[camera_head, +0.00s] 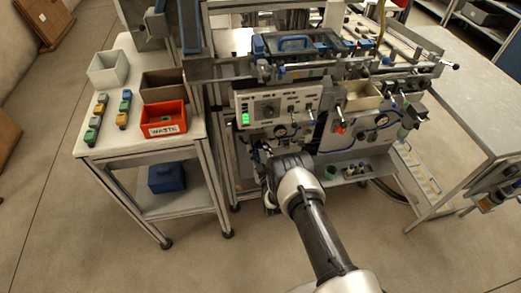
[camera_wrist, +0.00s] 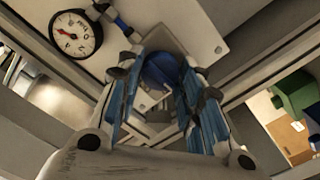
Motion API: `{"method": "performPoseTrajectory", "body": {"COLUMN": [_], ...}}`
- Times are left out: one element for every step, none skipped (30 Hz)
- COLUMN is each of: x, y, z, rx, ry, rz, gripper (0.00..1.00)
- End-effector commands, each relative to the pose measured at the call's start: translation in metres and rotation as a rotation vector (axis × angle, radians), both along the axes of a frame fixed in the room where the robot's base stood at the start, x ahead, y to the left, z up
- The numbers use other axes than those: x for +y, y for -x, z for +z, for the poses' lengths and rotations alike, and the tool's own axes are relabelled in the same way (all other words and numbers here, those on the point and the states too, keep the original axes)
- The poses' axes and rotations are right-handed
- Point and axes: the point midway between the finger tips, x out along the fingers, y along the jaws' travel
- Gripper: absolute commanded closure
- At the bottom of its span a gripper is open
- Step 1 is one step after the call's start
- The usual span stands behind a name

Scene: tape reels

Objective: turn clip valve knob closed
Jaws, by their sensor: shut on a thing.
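The valve knob (camera_wrist: 160,72) is round and blue and shows in the wrist view between my fingers, in front of a pale panel. My gripper (camera_wrist: 163,92) has its blue-padded fingers on both sides of the knob and is shut on it. In the head view my gripper (camera_head: 263,155) reaches the lower left of the machine's front, below the control box. There my wrist and fingers hide most of the knob. I cannot tell how far the knob is turned.
A round pressure gauge (camera_wrist: 77,35) sits close to the left of my fingers. A control box (camera_head: 275,108) with a green display is above. A side table (camera_head: 135,140) with a red waste bin (camera_head: 163,122) stands at left. The floor in front is clear.

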Motion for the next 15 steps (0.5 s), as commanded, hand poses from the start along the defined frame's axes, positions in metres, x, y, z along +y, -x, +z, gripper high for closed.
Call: {"method": "performPoseTrajectory", "body": {"x": [-0.0001,-0.0001,-0.0001,-0.0001,-0.0001,-0.0001,-0.0002,-0.0002,-0.0002,-0.0002,-0.0003,-0.0002,-0.0002,-0.0001,-0.0002], "y": [0.0003,0.0003,0.0003,0.0003,0.0003,0.0003,0.0003,0.0003,0.0003,0.0003,0.0002,0.0003,0.0003,0.0003,0.0002], "z": [-0.0006,-0.0006,-0.0006,-0.0006,-0.0006,-0.0006,-0.0007,-0.0007,-0.0007,-0.0007,-0.0006,-0.0005,-0.0005,-0.0004,-0.0004], "rx": [0.001,0.001,0.001,0.001,0.001,0.001,0.001,0.001,0.002,0.002,0.002,0.001,0.001,0.001,0.001], "ry": [0.001,0.000,0.000,0.000,0.000,0.000,0.000,0.000,-0.001,-0.001,-0.001,-0.001,-0.001,-0.001,-0.001], "rz": [0.000,0.000,0.000,0.000,0.000,0.000,0.000,0.000,0.000,0.000,0.000,-0.001,-0.001,-0.001,-0.001], "gripper": [0.90,0.90,0.90,0.90,0.90,0.90,0.90,0.90,0.64,0.62,0.60,0.57,0.55,0.53,0.51]}}
